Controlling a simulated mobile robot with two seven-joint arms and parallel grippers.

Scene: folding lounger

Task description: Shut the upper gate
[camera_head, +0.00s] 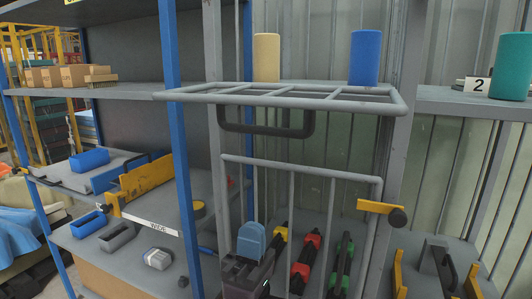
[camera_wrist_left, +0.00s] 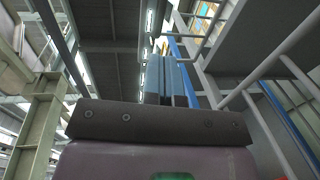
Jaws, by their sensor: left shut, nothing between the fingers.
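The upper gate (camera_head: 290,96) is a grey tubular frame with crossbars. It stands out nearly level at the height of the upper shelf, swung up and open. A black handle (camera_head: 266,128) hangs under its front part. My left gripper (camera_head: 251,240) is low in the head view, below the upper gate and in front of the lower gate (camera_head: 300,168). Its blue-grey fingers are shut and empty, pointing upward; they also show in the left wrist view (camera_wrist_left: 168,82). It is apart from the handle. My right gripper is not in view.
The lower gate stands upright, with a yellow latch (camera_head: 376,207) at its right. A cream cylinder (camera_head: 266,57) and a blue cylinder (camera_head: 364,58) stand on the shelf behind the upper gate. A blue post (camera_head: 172,120) rises left of it. Several colored tools sit behind the lower gate.

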